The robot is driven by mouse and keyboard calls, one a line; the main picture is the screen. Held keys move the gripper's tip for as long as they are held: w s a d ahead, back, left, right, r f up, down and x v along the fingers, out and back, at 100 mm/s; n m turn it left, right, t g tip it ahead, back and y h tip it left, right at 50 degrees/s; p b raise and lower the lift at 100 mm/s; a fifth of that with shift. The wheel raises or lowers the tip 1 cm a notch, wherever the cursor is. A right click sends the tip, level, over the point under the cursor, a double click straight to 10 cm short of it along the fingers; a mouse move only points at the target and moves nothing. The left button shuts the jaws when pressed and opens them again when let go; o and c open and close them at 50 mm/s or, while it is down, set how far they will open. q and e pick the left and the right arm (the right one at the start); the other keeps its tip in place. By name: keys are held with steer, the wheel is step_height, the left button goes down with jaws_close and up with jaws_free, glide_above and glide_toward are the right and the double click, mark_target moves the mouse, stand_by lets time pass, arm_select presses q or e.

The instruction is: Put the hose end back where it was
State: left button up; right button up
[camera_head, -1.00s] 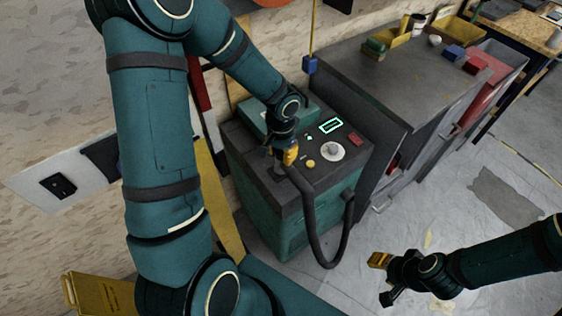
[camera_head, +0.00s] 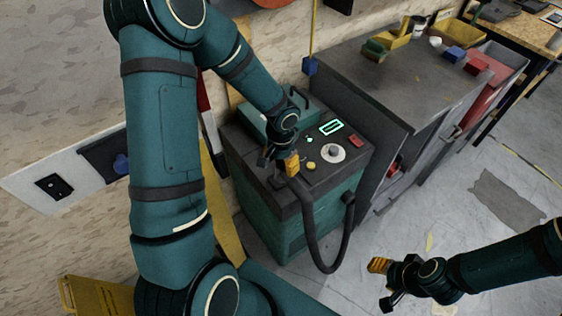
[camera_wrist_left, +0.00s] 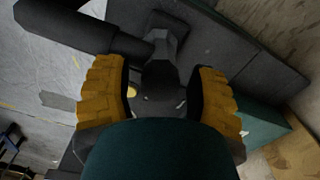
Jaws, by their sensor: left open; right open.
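The dark hose (camera_head: 325,262) loops from the top of the green and grey machine (camera_head: 290,235) down its front and back up to its right side. Its hose end (camera_wrist_left: 163,75) is at the machine's top, by a dark square block (camera_wrist_left: 172,32). My left gripper (camera_head: 279,163) is open there. In the left wrist view its yellow finger pads stand on both sides of the hose end, with gaps visible. The gripper partly hides the hose end, so I cannot tell how fully it is seated. My right gripper (camera_head: 381,284) is open and empty above the floor.
The machine top has a lit display (camera_head: 331,127), a white dial (camera_head: 333,152), a yellow button and a red one. A dark cabinet (camera_head: 400,75) with small bins stands to its right. The floor (camera_head: 420,215) in front is mostly free.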

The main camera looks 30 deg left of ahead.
arm_select(q)
steer(key=shift+r, duration=0.1)
steer(key=shift+r, duration=0.25)
step_height(320, 180, up, 11)
steer(key=p, duration=0.3)
steer(key=s+d+f+n+t+h, duration=0.1)
steer(key=s+d+f, duration=0.3)
steer(key=d+f, duration=0.4)
steer(key=s+d+f+n+h, duration=0.2)
steer(key=s+d+f, duration=0.3)
steer(key=d+f, duration=0.4)
steer(key=shift+s+d+f+t+h, duration=0.2)
steer(key=shift+s+f+t+h, duration=0.1)
steer(key=shift+f+t+h, duration=0.15)
